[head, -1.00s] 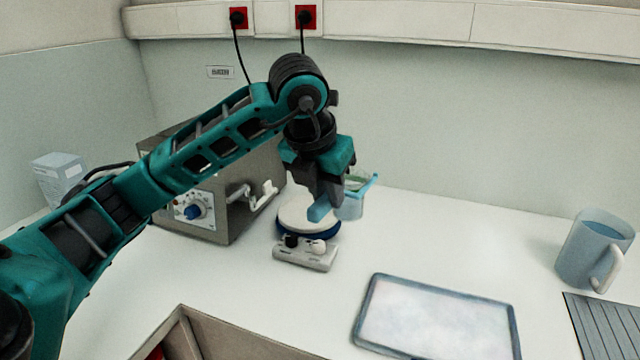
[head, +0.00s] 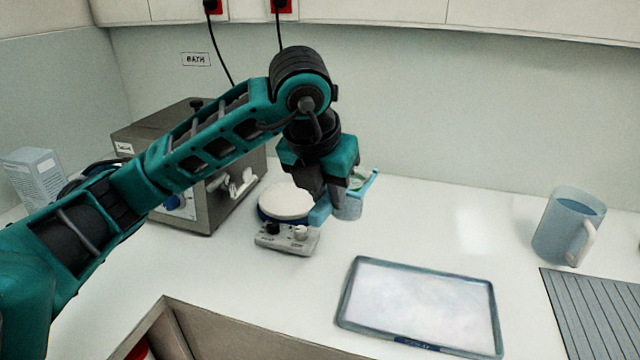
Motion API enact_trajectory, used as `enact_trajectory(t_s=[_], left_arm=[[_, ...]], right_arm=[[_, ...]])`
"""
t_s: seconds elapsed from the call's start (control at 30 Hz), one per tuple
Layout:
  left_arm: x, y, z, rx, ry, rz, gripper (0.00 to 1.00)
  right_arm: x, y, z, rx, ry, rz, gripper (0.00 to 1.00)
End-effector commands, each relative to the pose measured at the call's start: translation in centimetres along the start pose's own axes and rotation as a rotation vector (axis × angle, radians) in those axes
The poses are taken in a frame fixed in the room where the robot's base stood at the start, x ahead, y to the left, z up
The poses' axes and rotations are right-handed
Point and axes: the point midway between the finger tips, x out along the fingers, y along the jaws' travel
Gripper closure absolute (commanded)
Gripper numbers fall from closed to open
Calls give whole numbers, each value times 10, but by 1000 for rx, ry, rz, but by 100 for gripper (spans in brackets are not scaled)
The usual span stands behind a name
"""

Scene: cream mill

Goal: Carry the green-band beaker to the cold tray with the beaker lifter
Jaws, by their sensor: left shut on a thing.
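My left gripper (head: 318,188) is shut on the light-blue beaker lifter (head: 320,213), whose handle end shows below the fingers. A small clear beaker (head: 347,209) with bluish contents and a hint of green near its top sits in the lifter, roughly upright. It is just right of the hot plate and partly hidden by the gripper; I cannot tell its exact height above the bench. The cold tray (head: 366,262), a pale panel with a dark blue rim and a front label, lies flat and empty, nearer and to the right. My right gripper is out of view.
The hot plate (head: 287,200) with a white top and knobs stands left of the beaker. A grey bath unit (head: 228,190) is behind my left arm. A blue mug (head: 562,228) and a ribbed grey mat (head: 597,310) are at right. Bench between beaker and tray is clear.

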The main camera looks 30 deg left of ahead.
Motion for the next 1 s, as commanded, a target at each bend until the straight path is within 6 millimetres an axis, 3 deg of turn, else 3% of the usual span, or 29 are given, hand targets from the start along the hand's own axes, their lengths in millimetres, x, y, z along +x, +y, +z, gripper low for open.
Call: enact_trajectory(t_s=[1.0], left_arm=[[0,-48,-18,1,-4,-2,100]], right_arm=[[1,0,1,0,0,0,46]])
